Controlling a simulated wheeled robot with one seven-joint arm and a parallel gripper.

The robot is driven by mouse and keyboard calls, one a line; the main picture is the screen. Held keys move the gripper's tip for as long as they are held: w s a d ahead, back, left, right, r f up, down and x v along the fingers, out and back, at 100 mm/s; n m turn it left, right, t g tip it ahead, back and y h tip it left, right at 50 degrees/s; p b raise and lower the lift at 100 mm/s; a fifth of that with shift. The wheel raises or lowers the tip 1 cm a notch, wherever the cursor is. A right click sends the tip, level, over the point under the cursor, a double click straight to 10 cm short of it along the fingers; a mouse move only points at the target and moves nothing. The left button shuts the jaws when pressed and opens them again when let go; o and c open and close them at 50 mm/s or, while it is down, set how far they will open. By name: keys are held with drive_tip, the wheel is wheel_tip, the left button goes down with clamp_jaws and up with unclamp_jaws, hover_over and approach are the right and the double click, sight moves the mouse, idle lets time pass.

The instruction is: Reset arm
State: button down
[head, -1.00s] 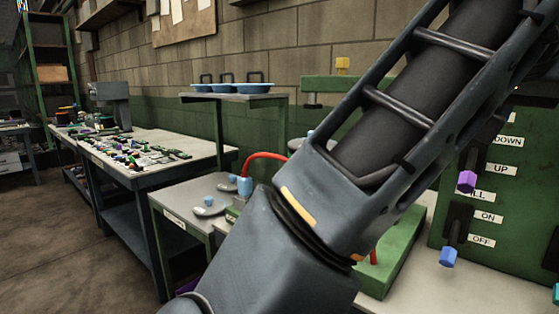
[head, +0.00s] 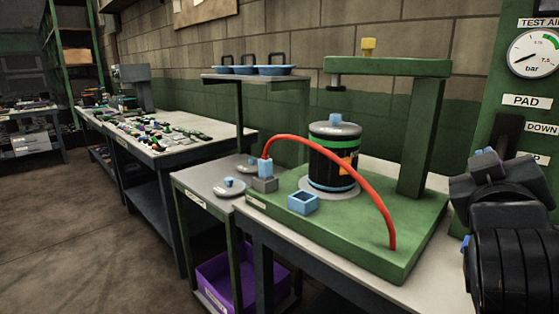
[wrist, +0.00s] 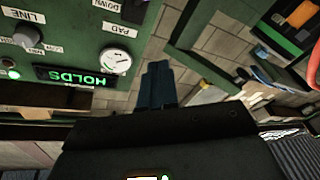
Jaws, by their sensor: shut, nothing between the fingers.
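My gripper (wrist: 158,72) shows in the wrist view as two dark blue-grey fingers pressed together, with nothing between them. They point toward the wall, between the green panel at the left and the bench things at the right. In the head view a dark, ribbed part of my arm stands at the right edge, in front of the control panel. The fingertips cannot be made out there. The arm is clear of the green press stand (head: 423,140) and of the black canister (head: 333,165) on its base.
The green control panel (wrist: 55,50) shows a lit HOLDS display (wrist: 75,78); its gauge (head: 535,53) is at the far right. A red hose (head: 345,155) arches over the press base beside a blue square socket (head: 303,203). A purple bin (head: 225,285) sits below. Floor at left is clear.

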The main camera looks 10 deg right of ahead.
drive_tip(key=s+a+f+n+t+y, duration=0.1)
drive_tip(key=s+a+f+n+y, duration=0.3)
drive_tip(key=s+f, duration=0.55)
drive_tip(key=s+a+f+n+t+y, duration=0.1)
drive_tip(key=s+a+f+n+y, duration=0.4)
drive_tip(key=f, duration=0.7)
drive_tip(key=s+a+f+m+g+y, duration=0.1)
drive_tip(key=s+m, duration=0.3)
drive_tip(key=s, duration=0.7)
drive_tip(key=s+a+f+m+g+y, duration=0.1)
drive_tip(key=s+a+f+m+y, duration=0.1)
drive_tip(key=s, duration=0.9)
drive_tip(key=shift+a+f+m+g, duration=0.3)
drive_tip(key=shift+a+f+m, duration=0.3)
drive_tip(key=shift+a+m, duration=0.35)
drive_tip(key=shift+s, duration=0.1)
